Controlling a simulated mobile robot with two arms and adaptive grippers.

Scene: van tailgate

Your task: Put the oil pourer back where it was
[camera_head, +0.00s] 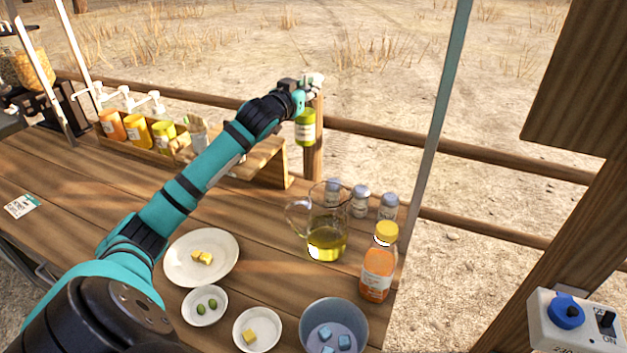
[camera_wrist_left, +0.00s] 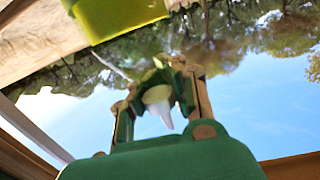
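The oil pourer, a green bottle with a pale label (camera_head: 305,127), hangs roughly upright under my left gripper (camera_head: 312,84) in the head view. It is in front of a wooden post, beyond the right end of the wooden rack (camera_head: 275,160). In the left wrist view, the left gripper's fingers (camera_wrist_left: 160,95) close around its neck, and a pale spout (camera_wrist_left: 160,104) shows between them. A bright green body (camera_wrist_left: 118,14) shows at the top of that view. Whether the bottle touches anything below is unclear. My right gripper is out of view.
The rack holds several pump bottles (camera_head: 137,133). A glass jug of yellow oil (camera_head: 326,240), shakers (camera_head: 360,203), an orange bottle (camera_head: 378,268), a blue bowl (camera_head: 334,315) and small plates (camera_head: 201,257) crowd the table's right side. A teal pole (camera_head: 437,130) rises at the right.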

